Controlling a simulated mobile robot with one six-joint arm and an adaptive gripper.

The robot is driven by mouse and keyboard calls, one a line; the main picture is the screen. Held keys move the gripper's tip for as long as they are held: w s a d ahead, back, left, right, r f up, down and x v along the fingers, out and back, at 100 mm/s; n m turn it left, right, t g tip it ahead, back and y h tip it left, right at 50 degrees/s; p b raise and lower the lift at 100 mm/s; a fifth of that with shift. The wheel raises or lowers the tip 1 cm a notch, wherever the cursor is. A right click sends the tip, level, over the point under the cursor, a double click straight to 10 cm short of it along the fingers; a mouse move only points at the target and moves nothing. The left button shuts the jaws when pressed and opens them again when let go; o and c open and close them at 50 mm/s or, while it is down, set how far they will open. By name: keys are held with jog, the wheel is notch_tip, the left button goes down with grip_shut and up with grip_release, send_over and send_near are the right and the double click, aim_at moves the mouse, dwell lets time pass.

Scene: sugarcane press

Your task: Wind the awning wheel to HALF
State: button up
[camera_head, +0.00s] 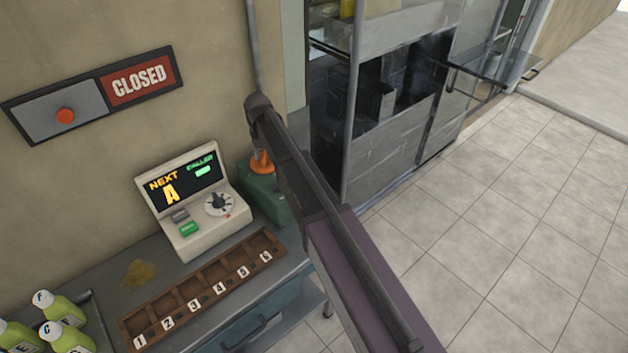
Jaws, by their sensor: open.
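No wheel marked HALF can be made out. A green box (264,197) with an orange round part (262,164) on top stands at the back of the counter, against the wall. My arm crosses in front of its right side and hides part of it. I cannot tell if the orange part is the awning wheel. A thin grey pipe runs down the wall above it, to behind the end of my arm. My arm reaches from the bottom right up toward the wall. No gripper fingers show.
A cream console (187,211) shows NEXT A and has a dial. A brown numbered rack (205,287) lies before it on the counter. Green bottles (62,309) stand bottom left. A CLOSED sign (139,81) hangs on the wall. A glass cabinet (392,105) stands behind; tiled floor at right is clear.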

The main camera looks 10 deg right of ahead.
aim_at(264, 154)
jog(key=shift+m, duration=0.4)
jog(key=m, duration=2.6)
jog(key=shift+r, duration=0.1)
notch_tip(264, 154, up, 14)
jog(key=p, duration=1.4)
jog(key=s+d+f+m+b, duration=0.3)
jog(key=s+d+f+b, duration=0.3)
jog(key=s+d, duration=0.5)
jog(key=s+d+f+m+b, duration=0.3)
jog(key=s+d+f+b, duration=0.4)
jog(key=s+d, duration=0.3)
jog(key=shift+s+d, duration=0.35)
jog(key=shift+s, duration=0.7)
